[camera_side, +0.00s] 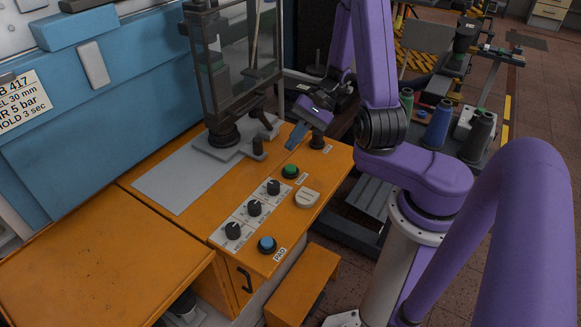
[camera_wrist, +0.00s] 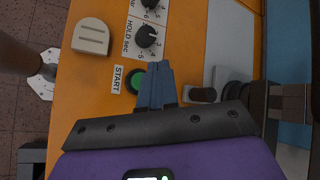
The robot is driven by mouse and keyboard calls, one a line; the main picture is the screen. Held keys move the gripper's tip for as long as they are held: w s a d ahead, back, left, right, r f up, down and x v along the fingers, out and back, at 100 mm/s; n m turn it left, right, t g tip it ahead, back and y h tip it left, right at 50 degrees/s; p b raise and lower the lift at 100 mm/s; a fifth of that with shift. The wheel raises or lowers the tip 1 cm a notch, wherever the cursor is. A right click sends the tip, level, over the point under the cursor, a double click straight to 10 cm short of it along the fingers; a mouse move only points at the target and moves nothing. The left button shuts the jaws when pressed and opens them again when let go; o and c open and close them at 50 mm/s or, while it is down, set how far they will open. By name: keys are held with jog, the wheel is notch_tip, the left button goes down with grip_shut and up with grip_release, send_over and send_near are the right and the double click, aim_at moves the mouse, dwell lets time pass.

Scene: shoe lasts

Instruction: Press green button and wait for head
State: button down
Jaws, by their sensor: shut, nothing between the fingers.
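The green button (camera_side: 290,171) sits in a black ring on the orange panel in the side view. In the wrist view the green button (camera_wrist: 138,80) is beside the START label, partly covered by my fingers. My gripper (camera_side: 292,146) is shut and empty, its blue fingertips above the panel, just behind the button. It also shows in the wrist view (camera_wrist: 155,67). I cannot tell the exact height of the fingertips over the panel. The press head (camera_side: 222,130) stands behind a clear guard at the back of the panel.
Several black knobs (camera_side: 254,208), a blue button (camera_side: 267,244) and a pale switch block (camera_side: 307,197) sit on the panel in front. A dark post (camera_side: 317,140) stands right of my fingers. A grey plate (camera_side: 175,180) lies at the left.

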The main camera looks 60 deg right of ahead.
aim_at(294, 166)
jog(key=shift+f, duration=2.25)
jog(key=shift+f, duration=0.15)
jog(key=shift+f, duration=0.25)
jog(key=shift+f, duration=0.5)
dwell(1.0)
jog(key=shift+r, duration=0.95)
jog(key=shift+r, duration=2.5)
